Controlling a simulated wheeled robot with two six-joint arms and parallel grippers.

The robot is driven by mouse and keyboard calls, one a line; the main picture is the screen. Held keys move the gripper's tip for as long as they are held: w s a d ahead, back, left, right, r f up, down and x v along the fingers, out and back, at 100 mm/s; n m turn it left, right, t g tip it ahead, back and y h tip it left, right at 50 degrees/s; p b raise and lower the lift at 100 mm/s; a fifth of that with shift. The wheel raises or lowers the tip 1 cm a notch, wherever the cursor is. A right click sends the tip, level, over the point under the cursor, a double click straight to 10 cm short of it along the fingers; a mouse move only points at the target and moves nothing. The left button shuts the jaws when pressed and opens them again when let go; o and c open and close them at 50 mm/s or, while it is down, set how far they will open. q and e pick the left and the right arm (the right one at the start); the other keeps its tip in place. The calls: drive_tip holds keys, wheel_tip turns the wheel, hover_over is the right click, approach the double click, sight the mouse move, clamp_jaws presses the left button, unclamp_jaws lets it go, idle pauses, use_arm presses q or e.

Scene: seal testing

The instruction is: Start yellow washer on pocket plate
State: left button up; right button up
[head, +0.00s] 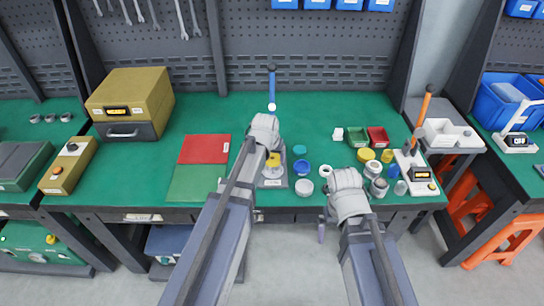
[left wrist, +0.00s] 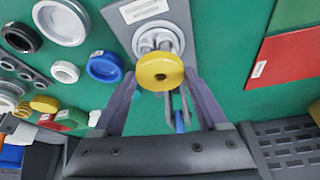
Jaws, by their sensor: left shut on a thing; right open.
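The yellow washer (left wrist: 160,72), a thick ring with a small centre hole, is between the fingertips of my left gripper (left wrist: 160,80) in the left wrist view. The grey pocket plate (left wrist: 125,14) is just behind it, with a round metal fixture partly covered by the washer. I cannot tell whether washer and fixture touch. In the head view the washer (head: 273,163) shows above the plate (head: 273,184), beside my left wrist, whose fingers are mostly hidden. My right gripper (head: 345,205) is open near the table's front edge, its fingers hardly visible.
A teal ring (head: 299,150), blue ring (head: 302,168) and white ring (head: 304,187) lie right of the plate. Green (head: 358,137) and red (head: 378,137) trays, several rings and a tester (head: 415,172) crowd the right. Red (head: 204,149) and green (head: 195,183) mats lie left.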

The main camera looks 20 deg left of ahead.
use_arm(q)
drive_tip(key=shift+f+b, duration=0.4)
idle(0.3)
drive_tip(key=o, duration=0.9)
wheel_tip(320, 180, up, 7)
drive_tip(key=p, duration=0.7)
drive_tip(key=shift+r, duration=0.1)
drive_tip(key=shift+f, duration=0.3)
wheel_tip(320, 180, down, 7)
drive_tip(key=b, duration=0.7)
drive_tip(key=shift+r, duration=0.15)
